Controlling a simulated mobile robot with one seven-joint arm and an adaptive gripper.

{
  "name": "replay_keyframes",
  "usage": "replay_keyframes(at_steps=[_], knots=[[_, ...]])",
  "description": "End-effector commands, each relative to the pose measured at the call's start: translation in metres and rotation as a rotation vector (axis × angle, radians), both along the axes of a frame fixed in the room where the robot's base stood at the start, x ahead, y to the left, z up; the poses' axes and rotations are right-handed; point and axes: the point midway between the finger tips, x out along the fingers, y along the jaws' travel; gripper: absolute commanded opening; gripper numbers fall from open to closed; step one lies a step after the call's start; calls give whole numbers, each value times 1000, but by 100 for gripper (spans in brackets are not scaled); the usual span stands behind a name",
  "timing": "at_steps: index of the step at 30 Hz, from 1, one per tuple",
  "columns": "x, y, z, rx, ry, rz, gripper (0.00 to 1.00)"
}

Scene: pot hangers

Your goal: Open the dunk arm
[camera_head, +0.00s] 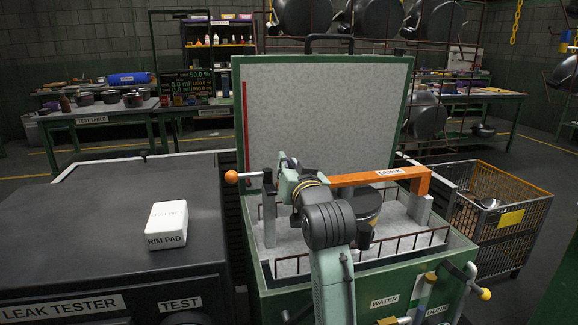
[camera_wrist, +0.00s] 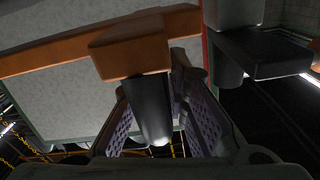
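An orange ball (camera_head: 231,176) on a thin rod sticks out at the left. My gripper (camera_head: 290,178) is at the bar's left end, its fingers mostly hidden by my wrist. In the wrist view, an orange block (camera_wrist: 130,46) of the arm carries a dark round grip (camera_wrist: 151,115). My gripper (camera_wrist: 153,95) has its fingers apart, one on each side of this grip. Contact is not clear.
A dark pot (camera_head: 367,203) is below the bar, inside the tank. A wire basket (camera_head: 500,215) stands at the right. The leak tester (camera_head: 100,235) with a white rim pad (camera_head: 167,222) stands at the left. Levers with yellow knobs (camera_head: 485,294) are on the tank's front.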

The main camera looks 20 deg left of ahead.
Motion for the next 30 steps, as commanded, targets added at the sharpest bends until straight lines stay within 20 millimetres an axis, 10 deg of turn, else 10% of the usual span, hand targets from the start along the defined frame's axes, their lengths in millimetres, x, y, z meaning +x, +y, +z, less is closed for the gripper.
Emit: replay_keyframes(at_steps=[30], knots=[[4,0,11,18,11,2,0]])
